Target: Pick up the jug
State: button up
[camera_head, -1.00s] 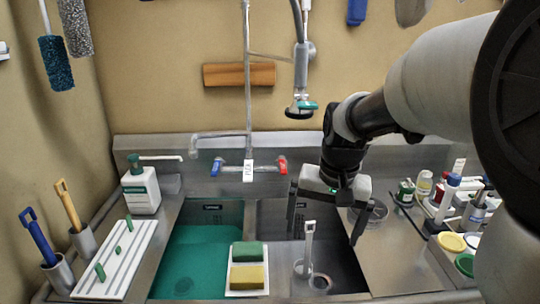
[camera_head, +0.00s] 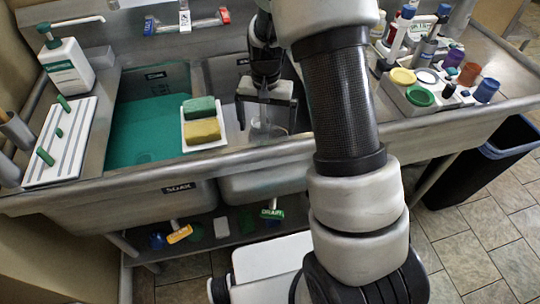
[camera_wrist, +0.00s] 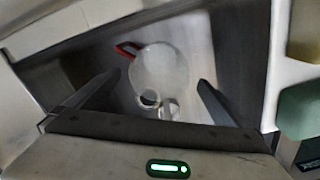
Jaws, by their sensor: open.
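A clear, see-through jug (camera_head: 261,131) stands in the right sink basin. In the wrist view it shows as a pale round shape (camera_wrist: 160,68), with a red piece at its upper left edge that may be its handle. My gripper (camera_head: 267,118) is open above the jug, pointing down. In the wrist view the jug lies between my two fingers (camera_wrist: 159,78), with room on both sides. I cannot tell whether the fingertips reach down beside it. Its lower part is hard to make out.
A white tray (camera_head: 214,143) with a green sponge (camera_head: 199,107) and a yellow sponge (camera_head: 202,131) sits left of my gripper. The left basin (camera_head: 140,125) holds green liquid. Bottles and small pots crowd the right counter. The sink's front rim (camera_head: 270,155) lies close.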

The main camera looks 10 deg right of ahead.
notch_tip(320, 180, down, 7)
jog(key=b, duration=0.1)
jog(key=shift+r, duration=0.2)
jog(key=c, duration=1.3)
